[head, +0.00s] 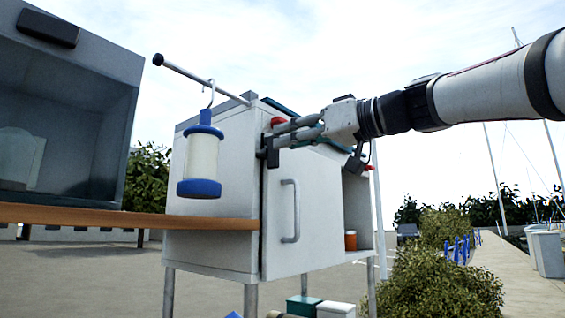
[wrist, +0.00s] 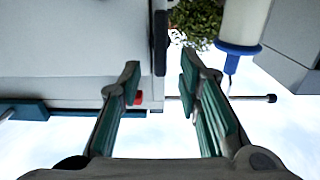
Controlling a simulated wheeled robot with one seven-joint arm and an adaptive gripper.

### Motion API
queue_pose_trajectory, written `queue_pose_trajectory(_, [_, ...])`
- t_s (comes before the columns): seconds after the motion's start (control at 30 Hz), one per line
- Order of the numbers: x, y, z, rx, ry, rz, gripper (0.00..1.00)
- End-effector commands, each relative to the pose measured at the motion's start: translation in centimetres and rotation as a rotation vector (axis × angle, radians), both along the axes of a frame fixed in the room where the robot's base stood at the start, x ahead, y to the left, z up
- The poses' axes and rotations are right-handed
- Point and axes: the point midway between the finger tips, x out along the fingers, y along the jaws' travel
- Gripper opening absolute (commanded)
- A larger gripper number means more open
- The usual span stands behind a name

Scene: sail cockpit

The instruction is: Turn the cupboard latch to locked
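The white cupboard (head: 215,240) stands in the middle of the head view, its door (head: 315,235) apparently closed, with a grey bar handle (head: 290,211). A small red part (head: 278,121) shows near the door's top edge, partly behind my gripper; it also shows beside the left finger in the wrist view (wrist: 137,99). I cannot tell whether it is the latch or how it is turned. My gripper (head: 270,147) is at the door's upper left edge. In the wrist view my gripper (wrist: 160,80) is open, with nothing seen between its fingertips; contact is unclear.
A blue-and-white lantern (head: 202,160) hangs from a rod (head: 200,78) left of my gripper, close to the right finger in the upside-down wrist view. A wooden shelf (head: 130,220) and a grey open box (head: 115,65) are at left. An orange jar (head: 350,240) stands in the side opening.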

Motion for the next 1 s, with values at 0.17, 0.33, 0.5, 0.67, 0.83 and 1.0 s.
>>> queue_pose_trajectory(0.17, [1.4,1.9,0.1,-0.001,0.001,0.0,0.32])
queue_pose_trajectory(0.33, [2.0,2.7,0.0,0.0,0.001,0.001,0.32])
queue_pose_trajectory(0.5, [2.2,2.8,0.0,0.0,0.0,0.0,0.32])
queue_pose_trajectory(0.67, [2.1,2.8,0.0,0.0,0.0,0.0,0.23])
queue_pose_trajectory(0.83, [2.2,2.7,0.0,0.0,0.0,0.0,0.0])
queue_pose_trajectory(1.0, [2.2,2.8,-0.1,0.001,0.002,0.0,0.0])
